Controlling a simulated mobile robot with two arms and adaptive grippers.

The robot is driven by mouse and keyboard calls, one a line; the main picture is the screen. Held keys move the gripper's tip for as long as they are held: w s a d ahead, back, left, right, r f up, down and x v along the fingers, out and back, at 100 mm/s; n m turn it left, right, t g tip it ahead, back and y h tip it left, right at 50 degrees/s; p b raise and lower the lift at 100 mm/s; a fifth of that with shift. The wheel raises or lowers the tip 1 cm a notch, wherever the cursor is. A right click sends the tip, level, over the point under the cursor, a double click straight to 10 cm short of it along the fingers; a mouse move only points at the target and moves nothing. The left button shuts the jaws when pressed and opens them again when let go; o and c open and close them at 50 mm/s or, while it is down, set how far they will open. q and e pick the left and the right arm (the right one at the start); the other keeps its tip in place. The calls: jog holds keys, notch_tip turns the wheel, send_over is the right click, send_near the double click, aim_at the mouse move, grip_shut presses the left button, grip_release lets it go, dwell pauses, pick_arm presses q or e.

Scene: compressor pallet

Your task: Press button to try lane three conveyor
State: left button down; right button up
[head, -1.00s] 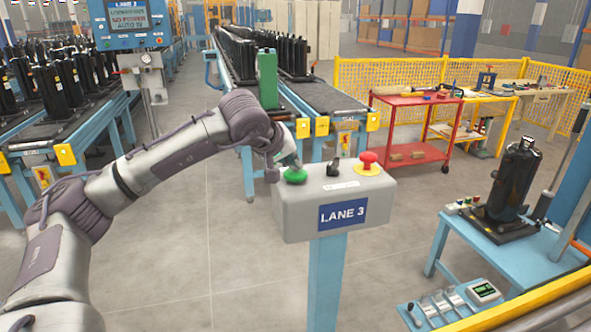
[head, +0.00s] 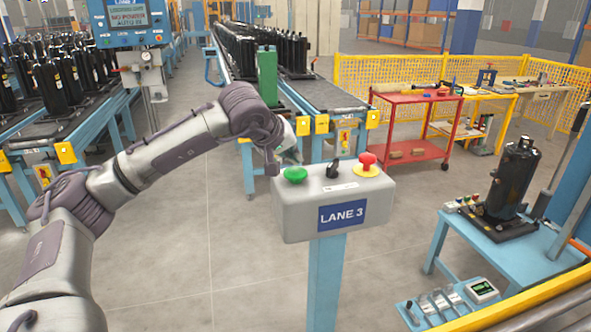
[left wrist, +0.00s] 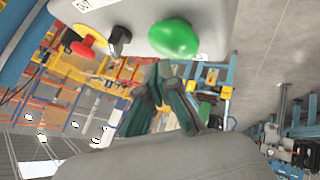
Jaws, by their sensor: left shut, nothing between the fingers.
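The grey LANE 3 control box (head: 290,215) stands on a blue post. On its top are a green button (head: 295,174), a black selector switch (head: 333,168) and a red mushroom button (head: 368,159) on a yellow base. My left gripper (head: 288,160) is just behind and above the green button, partly hidden by my own arm. In the left wrist view the shut, empty fingers (left wrist: 163,78) point toward the green button (left wrist: 175,38), with a small gap seeming to show between them. My right gripper is not in view.
A display panel (head: 136,22) reads NO POWER. A red cart (head: 417,140) and a blue table (head: 515,245) with a compressor are to the right. The floor left of the box is clear.

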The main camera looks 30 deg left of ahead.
aim_at(293, 171)
pick_arm(q)
jog(key=shift+r+p, duration=1.8)
jog(key=shift+r, duration=0.75)
jog(key=shift+f, duration=0.1)
